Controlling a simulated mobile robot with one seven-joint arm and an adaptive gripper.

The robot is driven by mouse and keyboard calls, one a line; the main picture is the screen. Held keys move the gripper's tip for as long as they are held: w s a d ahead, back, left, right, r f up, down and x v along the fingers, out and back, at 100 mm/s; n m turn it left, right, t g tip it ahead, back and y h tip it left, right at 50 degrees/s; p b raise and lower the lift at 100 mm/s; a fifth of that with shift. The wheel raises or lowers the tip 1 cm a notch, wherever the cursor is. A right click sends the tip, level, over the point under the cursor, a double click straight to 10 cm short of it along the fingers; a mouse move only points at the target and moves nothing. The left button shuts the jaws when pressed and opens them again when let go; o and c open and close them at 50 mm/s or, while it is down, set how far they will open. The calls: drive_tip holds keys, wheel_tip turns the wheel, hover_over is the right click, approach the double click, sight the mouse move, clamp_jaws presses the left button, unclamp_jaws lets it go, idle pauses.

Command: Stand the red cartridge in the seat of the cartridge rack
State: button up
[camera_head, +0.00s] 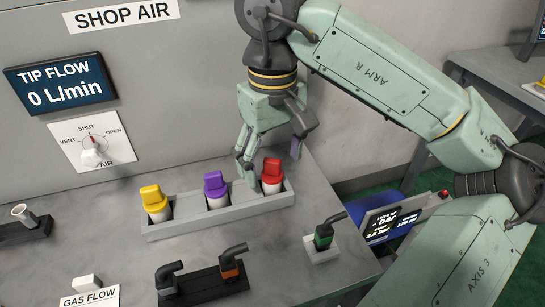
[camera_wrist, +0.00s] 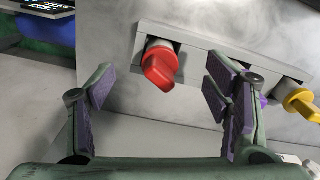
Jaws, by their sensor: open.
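A red-topped piece with a pale body, which looks like the red cartridge (camera_head: 271,171), stands at the right end of a long pale grey holder (camera_head: 222,220), which may be the rack. In the wrist view the red top (camera_wrist: 159,66) shows beyond and between my fingers, its lower body inside the holder (camera_wrist: 200,55). My gripper (camera_head: 272,152) is open and empty, just above and behind the red piece in the head view. In the wrist view its purple-padded fingers (camera_wrist: 162,88) are spread apart. I see no clear contact. The seat under the red piece is hidden.
Purple (camera_head: 215,185) and yellow (camera_head: 153,198) pieces stand farther left in the holder. In front are a black stand (camera_head: 205,288) with dark elbow pieces and a green-banded piece (camera_head: 323,237) on a white base. A panel rises behind; the counter's right edge is close.

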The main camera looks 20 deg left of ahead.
drive_tip(key=shift+r+p, duration=0.9)
drive_tip(key=shift+r, duration=0.4)
drive_tip(key=shift+s+f, duration=0.1)
